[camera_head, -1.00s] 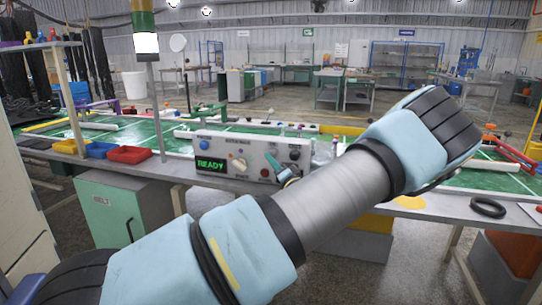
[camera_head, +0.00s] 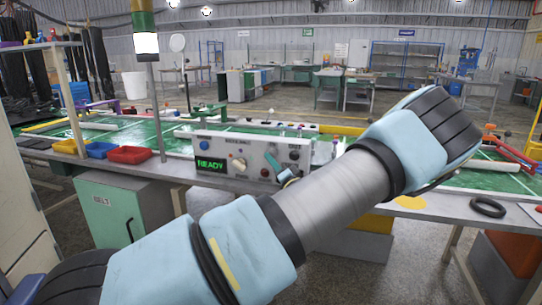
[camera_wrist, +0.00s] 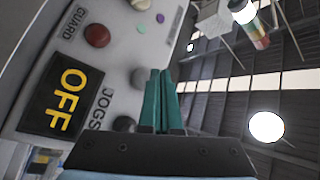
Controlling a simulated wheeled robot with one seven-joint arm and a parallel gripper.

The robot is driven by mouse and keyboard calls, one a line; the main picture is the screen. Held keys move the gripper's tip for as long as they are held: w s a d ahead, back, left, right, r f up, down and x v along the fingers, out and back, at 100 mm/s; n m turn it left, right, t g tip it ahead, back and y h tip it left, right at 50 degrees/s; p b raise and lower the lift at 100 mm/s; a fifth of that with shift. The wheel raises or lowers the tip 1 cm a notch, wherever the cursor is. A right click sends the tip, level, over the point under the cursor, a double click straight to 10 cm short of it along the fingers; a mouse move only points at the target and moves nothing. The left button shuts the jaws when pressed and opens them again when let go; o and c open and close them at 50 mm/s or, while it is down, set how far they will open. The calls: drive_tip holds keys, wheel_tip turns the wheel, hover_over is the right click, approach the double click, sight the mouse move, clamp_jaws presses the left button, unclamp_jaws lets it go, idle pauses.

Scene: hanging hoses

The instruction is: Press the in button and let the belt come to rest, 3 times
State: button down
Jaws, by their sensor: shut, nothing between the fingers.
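I cannot read which button is the in button. The green belt surface (camera_head: 140,136) lies behind it. In the wrist view, my gripper (camera_wrist: 162,74) is shut and empty, its green fingers beside the panel face. A dark button (camera_wrist: 124,124) is close to the fingers; contact cannot be told.
In the wrist view, a black plate (camera_wrist: 62,95) reads OFF, near a red button (camera_wrist: 97,36). Red (camera_head: 130,155) and blue (camera_head: 98,150) bins sit left of the panel. A signal light (camera_head: 146,43) glows white. A black ring (camera_head: 488,207) lies at the bench's right.

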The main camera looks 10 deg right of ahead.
idle(0.6)
drive_tip(key=shift+w+d, duration=0.25)
drive_tip(key=shift+w, duration=0.1)
drive_tip(key=shift+w+d, duration=0.25)
drive_tip(key=shift+w, duration=0.2)
idle(0.7)
idle(0.3)
drive_tip(key=shift+s+a, duration=0.45)
drive_tip(key=shift+s, duration=0.4)
drive_tip(key=s, duration=0.1)
drive_tip(key=s+a, duration=0.1)
drive_tip(key=s, duration=0.1)
drive_tip(key=s+a+p, duration=0.1)
drive_tip(key=shift+s+a, duration=0.2)
drive_tip(key=shift+a, duration=0.05)
idle(3.9)
